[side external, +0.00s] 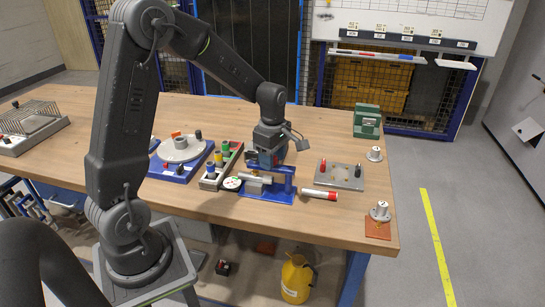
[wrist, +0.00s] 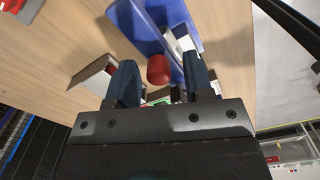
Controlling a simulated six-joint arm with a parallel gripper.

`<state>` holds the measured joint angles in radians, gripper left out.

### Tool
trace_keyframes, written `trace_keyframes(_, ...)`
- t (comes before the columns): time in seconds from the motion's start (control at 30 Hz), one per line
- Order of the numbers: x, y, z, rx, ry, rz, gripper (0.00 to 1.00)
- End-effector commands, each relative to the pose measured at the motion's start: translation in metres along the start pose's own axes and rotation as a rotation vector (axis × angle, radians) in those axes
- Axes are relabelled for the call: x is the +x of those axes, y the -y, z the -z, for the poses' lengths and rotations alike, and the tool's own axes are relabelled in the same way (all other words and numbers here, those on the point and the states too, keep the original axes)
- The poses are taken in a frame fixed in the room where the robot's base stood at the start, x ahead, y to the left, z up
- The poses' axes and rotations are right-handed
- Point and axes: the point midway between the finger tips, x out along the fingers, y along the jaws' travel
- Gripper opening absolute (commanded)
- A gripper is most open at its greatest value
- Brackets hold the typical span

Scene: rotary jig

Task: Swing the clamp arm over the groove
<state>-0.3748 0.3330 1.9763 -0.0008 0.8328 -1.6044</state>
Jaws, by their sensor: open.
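A blue jig (side external: 266,195) stands near the table's front edge, with a pale grey bar lying across it (side external: 254,179) and a blue upright part at its right. My gripper (side external: 265,161) is just above and behind this jig and hides part of it. In the wrist view my gripper (wrist: 160,78) has its two dark blue fingers apart. A round red knob (wrist: 158,71) shows between them, over the blue jig (wrist: 138,25); contact cannot be told. The clamp arm and groove are not clearly told apart in either view.
A rack of coloured pegs (side external: 209,182) and a blue-based round turntable (side external: 181,150) stand left of the jig. Right of it lie a red-and-white cylinder (side external: 320,195) and a grey plate with pegs (side external: 352,183). A green block (side external: 367,121) stands farther back. The table's back middle is clear.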

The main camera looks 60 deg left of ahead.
Motion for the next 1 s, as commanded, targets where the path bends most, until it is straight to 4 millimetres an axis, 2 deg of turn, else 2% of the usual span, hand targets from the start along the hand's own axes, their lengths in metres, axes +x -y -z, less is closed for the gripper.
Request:
trace_keyframes(0.27, -0.007, -0.001, 0.0, 0.001, 0.0, -0.003, 0.47)
trace_keyframes(0.37, -0.021, -0.001, 0.0, 0.001, 0.0, -0.006, 0.47)
trace_keyframes(0.8, -0.114, 0.0, 0.0, 0.0, 0.0, -0.005, 0.47)
trace_keyframes(1.0, -0.134, 0.0, 0.0, 0.0, 0.0, -0.002, 0.47)
